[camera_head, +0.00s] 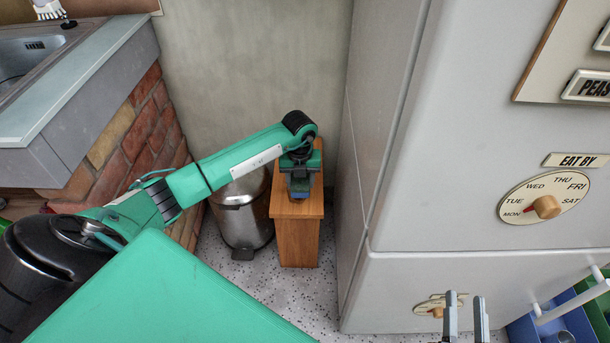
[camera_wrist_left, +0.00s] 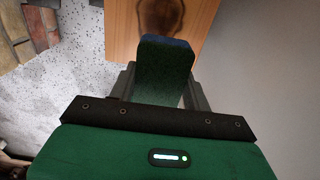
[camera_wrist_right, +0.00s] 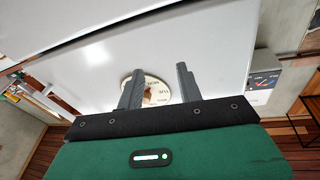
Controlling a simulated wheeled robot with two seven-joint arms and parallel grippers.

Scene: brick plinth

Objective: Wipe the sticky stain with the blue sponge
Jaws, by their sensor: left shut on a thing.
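My left gripper (camera_head: 300,181) is shut on the blue sponge (camera_head: 299,194), over the top of a narrow wooden cabinet (camera_head: 298,240). In the left wrist view the sponge (camera_wrist_left: 164,68) sits between the fingers, its face dark green in shadow with a blue far edge. Wood (camera_wrist_left: 120,30) shows beyond it. I cannot tell whether the sponge touches the wood.
A tall pale fridge (camera_head: 400,180) stands close to the right of the cabinet. A metal pedal bin (camera_head: 242,210) stands close on its left. A brick base with a grey counter and sink (camera_head: 85,80) is further left. A wall is behind.

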